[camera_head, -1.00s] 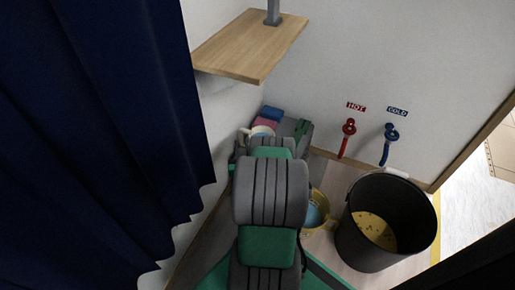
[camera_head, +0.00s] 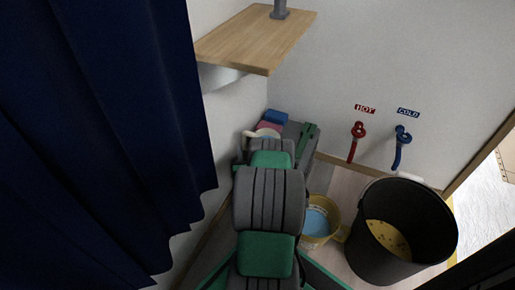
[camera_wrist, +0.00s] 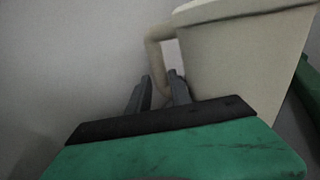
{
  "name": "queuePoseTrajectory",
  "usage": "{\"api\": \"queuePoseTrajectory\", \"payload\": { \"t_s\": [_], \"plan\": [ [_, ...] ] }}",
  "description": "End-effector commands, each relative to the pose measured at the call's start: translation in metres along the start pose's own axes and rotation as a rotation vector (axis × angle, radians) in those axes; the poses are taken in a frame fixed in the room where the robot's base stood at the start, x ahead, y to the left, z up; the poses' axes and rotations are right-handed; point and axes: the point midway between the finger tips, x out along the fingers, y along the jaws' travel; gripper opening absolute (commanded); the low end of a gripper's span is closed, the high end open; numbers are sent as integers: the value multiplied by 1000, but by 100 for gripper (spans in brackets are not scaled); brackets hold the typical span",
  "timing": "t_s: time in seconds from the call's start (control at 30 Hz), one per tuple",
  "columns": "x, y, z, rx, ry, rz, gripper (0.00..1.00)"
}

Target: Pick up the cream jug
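The cream jug (camera_wrist: 245,60) fills the upper right of the wrist view, close to my gripper, with its handle (camera_wrist: 155,58) on the left side. My gripper (camera_wrist: 159,85) is open; its two dark fingers stand apart on either side of the lower part of the handle. I cannot tell whether they touch it. In the head view only a small cream part of the jug (camera_head: 266,132) shows beyond my arm; the rest is hidden, and so are the fingertips.
Blue (camera_head: 276,117) and pink blocks lie near the jug at the wall. A yellow bucket (camera_head: 312,240) with blue contents and a large black bucket (camera_head: 372,255) stand to the right. A wooden shelf (camera_head: 240,45) juts out above. A dark blue curtain (camera_head: 100,130) hangs at left.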

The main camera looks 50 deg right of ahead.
Motion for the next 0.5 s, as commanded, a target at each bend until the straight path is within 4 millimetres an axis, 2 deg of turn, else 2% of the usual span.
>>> {"api": "queuePoseTrajectory", "payload": {
  "t_s": [0.27,0.5],
  "plan": [
    [4,-3,0,1,0,-2,24],
    [4,-3,0,1,0,-1,5]
  ]
}}
